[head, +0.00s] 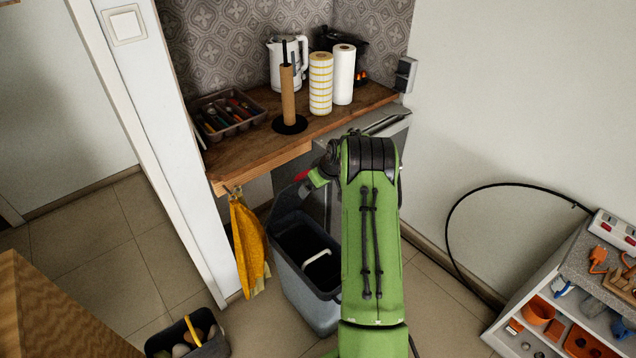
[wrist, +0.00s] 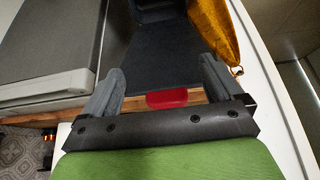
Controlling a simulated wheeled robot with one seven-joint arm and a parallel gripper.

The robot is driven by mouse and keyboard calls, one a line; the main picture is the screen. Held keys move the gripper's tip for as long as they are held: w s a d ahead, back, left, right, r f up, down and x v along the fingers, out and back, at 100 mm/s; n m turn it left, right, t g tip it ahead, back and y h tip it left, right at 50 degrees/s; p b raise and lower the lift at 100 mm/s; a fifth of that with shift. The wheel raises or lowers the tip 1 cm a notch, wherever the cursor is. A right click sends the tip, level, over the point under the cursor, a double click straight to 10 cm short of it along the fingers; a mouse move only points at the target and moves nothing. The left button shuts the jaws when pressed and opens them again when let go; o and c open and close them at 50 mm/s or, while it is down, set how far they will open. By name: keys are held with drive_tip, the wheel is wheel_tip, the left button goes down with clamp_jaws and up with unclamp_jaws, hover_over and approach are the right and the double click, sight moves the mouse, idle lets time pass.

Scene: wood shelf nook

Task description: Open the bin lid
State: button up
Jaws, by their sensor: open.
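The grey bin (head: 308,290) stands on the floor below the counter's front edge, its dark inside and a white handle showing. Its dark grey lid (head: 287,205) stands raised at the back of the mouth; it also fills the middle of the wrist view (wrist: 165,65). A red tab (wrist: 167,98) shows at the lid's near edge, between the finger bases. My gripper (wrist: 161,68) is open, with one finger on each side of the lid; I cannot tell whether they touch it. In the head view my arm partly hides the gripper and the bin's right side.
A yellow cloth (head: 247,245) hangs beside the bin. The wooden counter (head: 240,155) above holds a cutlery tray (head: 228,113), paper rolls (head: 320,84) and a kettle (head: 287,62). A dark basket (head: 188,338) stands at front left. A toy-like shelf unit (head: 540,310) is at right.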

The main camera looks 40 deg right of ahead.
drive_tip(key=v, duration=1.5)
drive_tip(key=shift+s+r, duration=0.25)
drive_tip(key=shift+r, duration=0.05)
drive_tip(key=s+a+r, duration=0.3)
drive_tip(key=a+r, duration=0.3)
drive_tip(key=a, duration=0.4)
drive_tip(key=s+a+r, duration=0.3)
drive_tip(key=a+r, duration=0.3)
drive_tip(key=a, duration=0.3)
drive_tip(key=s+a, duration=0.5)
drive_tip(key=s, duration=0.5)
drive_tip(key=s+a+f, duration=0.1)
drive_tip(key=s+a, duration=0.5)
drive_tip(key=s, duration=0.4)
